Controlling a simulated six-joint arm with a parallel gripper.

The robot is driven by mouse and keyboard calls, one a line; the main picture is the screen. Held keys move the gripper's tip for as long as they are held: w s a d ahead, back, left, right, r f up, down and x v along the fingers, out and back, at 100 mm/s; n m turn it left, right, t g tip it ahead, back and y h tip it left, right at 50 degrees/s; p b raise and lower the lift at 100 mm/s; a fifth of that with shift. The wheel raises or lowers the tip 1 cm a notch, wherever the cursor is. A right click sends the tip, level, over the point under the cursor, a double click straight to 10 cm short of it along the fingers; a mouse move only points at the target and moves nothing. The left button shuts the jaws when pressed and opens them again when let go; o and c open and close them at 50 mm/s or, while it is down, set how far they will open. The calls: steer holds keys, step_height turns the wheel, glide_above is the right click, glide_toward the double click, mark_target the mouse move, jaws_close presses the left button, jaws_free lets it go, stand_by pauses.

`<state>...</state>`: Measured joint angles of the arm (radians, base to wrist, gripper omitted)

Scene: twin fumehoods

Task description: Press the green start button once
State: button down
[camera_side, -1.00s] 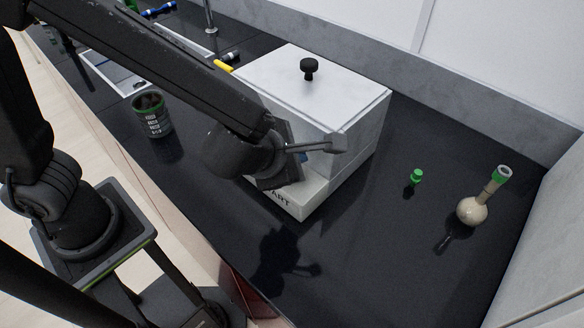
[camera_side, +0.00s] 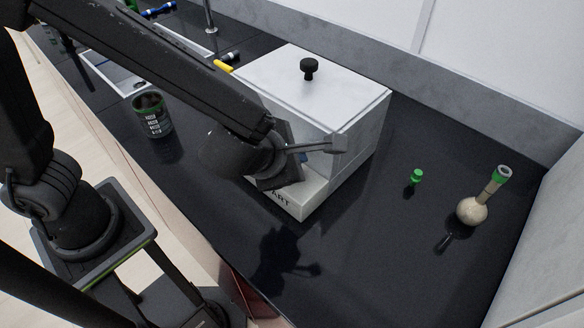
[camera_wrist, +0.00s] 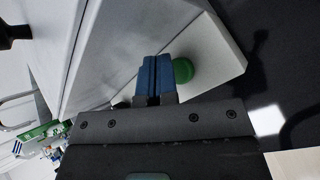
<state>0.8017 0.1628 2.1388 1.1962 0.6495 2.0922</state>
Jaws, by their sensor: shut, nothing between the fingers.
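The green start button (camera_wrist: 183,71) shows in the wrist view on the sloped pale front ledge of a white box-shaped device (camera_side: 308,95). In the side view my arm hides the button; part of the lettering "ART" shows on the ledge. My gripper (camera_wrist: 154,62) has its blue fingers together with nothing between them. In the wrist view the fingertips are just left of the button and overlap its edge; I cannot tell whether they touch it. In the side view my gripper is in front of the device, above the ledge.
A black knob (camera_side: 309,68) tops the device's lid. A dark labelled jar (camera_side: 152,115) stands to the left. A small green-capped vial (camera_side: 415,178) and a round flask with a green neck band (camera_side: 473,211) stand to the right. The dark bench in front is mostly clear.

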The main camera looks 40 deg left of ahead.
steer(key=shift+f, duration=0.4)
steer(key=shift+f, duration=0.45)
stand_by(0.6)
steer(key=shift+r, duration=0.9)
steer(key=shift+r, duration=2.55)
